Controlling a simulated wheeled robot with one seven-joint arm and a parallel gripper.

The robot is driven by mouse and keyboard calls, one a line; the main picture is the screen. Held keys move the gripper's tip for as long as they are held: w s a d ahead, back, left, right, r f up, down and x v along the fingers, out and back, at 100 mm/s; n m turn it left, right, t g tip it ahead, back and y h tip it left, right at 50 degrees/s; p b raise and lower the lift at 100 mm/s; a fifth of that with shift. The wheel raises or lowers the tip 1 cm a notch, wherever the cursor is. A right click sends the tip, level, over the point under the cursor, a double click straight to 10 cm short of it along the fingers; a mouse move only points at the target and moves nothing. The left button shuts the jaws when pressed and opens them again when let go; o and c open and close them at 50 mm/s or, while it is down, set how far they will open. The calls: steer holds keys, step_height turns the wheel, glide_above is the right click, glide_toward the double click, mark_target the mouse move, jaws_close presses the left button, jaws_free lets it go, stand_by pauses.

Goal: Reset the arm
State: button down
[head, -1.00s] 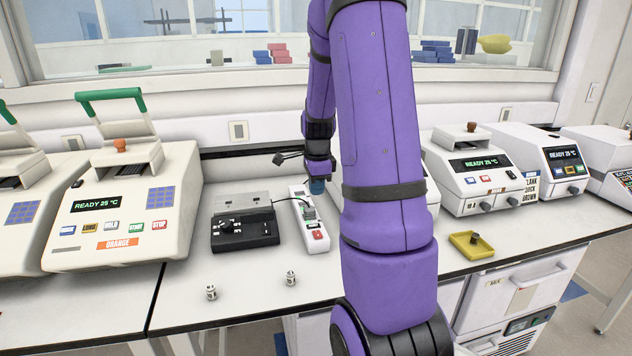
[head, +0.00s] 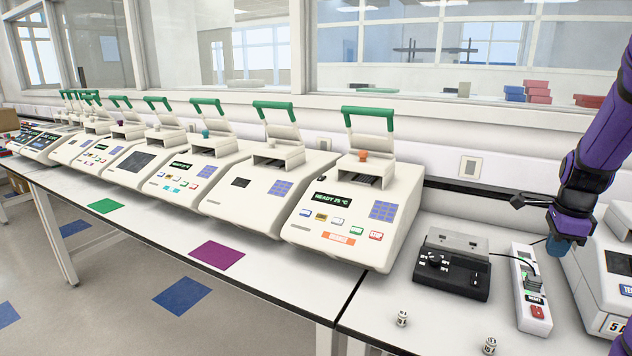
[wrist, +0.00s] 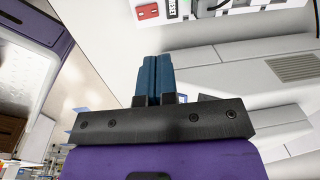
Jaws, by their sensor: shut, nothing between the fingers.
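My purple arm (head: 598,140) comes in from the right edge of the head view and hangs over the bench. My gripper (head: 558,246) is near the white power strip and the white machine at the right edge. In the wrist view its two blue fingers (wrist: 154,78) lie side by side, shut with nothing between them. The fingers point toward a white surface with part of a red button at the top.
A row of white thermal cyclers (head: 352,215) with green handles runs to the left. A black device (head: 450,266) and a power strip (head: 530,290) sit right of it. Small metal pieces (head: 402,319) lie near the front edge. Purple (head: 217,255) and green (head: 104,205) mats lie on the bench.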

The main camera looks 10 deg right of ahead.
steer(key=s+a+r+n+t, duration=0.1)
steer(key=s+a+r+n, duration=0.1)
steer(key=a+r+n, duration=0.55)
steer(key=s+a+r+n+t, duration=0.15)
steer(key=a+r+n, duration=0.35)
steer(key=a, duration=0.6)
steer(key=s+a+r+n+t, duration=0.2)
steer(key=s+a+r+n, duration=0.2)
steer(key=s+a+n, duration=0.7)
steer(key=shift+s+a+r+n+y, duration=0.15)
steer(key=shift+s+a+n+y, duration=0.2)
steer(key=shift+s+n, duration=0.55)
steer(key=shift+s+m, duration=0.2)
steer(key=shift+m, duration=0.05)
